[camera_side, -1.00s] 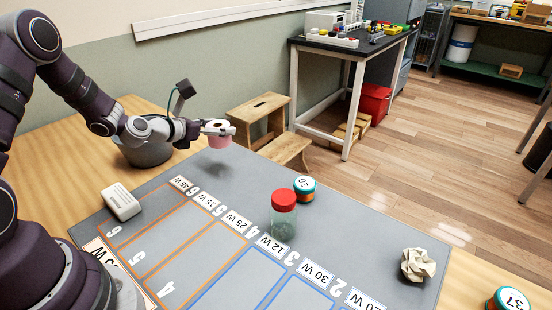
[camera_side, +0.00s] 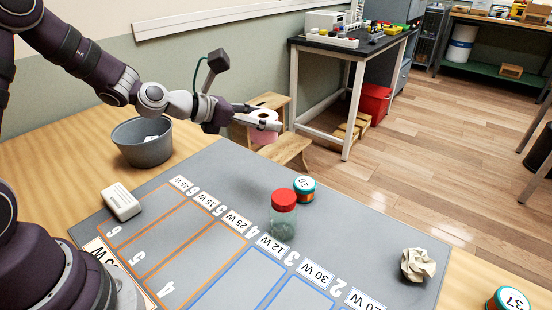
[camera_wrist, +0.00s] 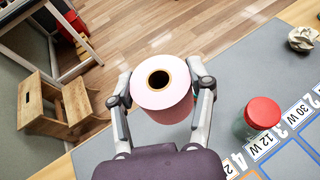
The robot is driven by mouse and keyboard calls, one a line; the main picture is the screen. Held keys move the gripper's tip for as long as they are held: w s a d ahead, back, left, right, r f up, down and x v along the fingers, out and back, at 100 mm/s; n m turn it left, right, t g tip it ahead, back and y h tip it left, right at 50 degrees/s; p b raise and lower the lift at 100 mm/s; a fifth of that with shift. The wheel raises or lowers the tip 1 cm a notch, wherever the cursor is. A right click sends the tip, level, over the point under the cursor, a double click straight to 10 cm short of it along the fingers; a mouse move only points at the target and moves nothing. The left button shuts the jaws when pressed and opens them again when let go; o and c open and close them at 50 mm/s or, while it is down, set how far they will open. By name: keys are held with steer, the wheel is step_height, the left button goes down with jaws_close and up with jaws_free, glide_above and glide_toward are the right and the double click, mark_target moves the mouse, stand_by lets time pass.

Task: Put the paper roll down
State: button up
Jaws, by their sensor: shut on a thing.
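A pink paper roll (camera_side: 264,127) with a dark hollow core is held in my gripper (camera_side: 258,122), above the far edge of the grey mat (camera_side: 232,170). In the wrist view the paper roll (camera_wrist: 162,88) sits between the two fingers of my gripper (camera_wrist: 160,95), one on each side, with its open end facing the camera. The roll appears clear of the mat in the side view. How high it is above the mat I cannot tell exactly.
A red-lidded jar (camera_side: 284,215) and a small orange-and-teal tin (camera_side: 304,188) stand on the mat. A crumpled paper ball (camera_side: 418,265) lies at right, a white block (camera_side: 121,202) at left. A grey bin (camera_side: 143,145) stands on the wood. A step stool (camera_side: 290,150) is beyond the table.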

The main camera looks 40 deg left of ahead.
steer(key=s+d+m+g+h, duration=0.4)
steer(key=s+d+m+g, duration=0.15)
steer(key=d, duration=0.55)
steer(key=s+d+m+g+h, duration=0.45)
steer(key=s+d, duration=0.25)
steer(key=d, duration=0.3)
steer(key=shift+m+y, duration=0.35)
steer(key=shift+m, duration=0.05)
steer(key=f, duration=1.3)
steer(key=shift+w+d+f, duration=0.1)
steer(key=shift+w+f, duration=0.1)
steer(key=shift+f, duration=0.2)
steer(key=o, duration=1.2)
steer(key=shift+f, duration=0.1)
steer(key=shift+c, duration=0.2)
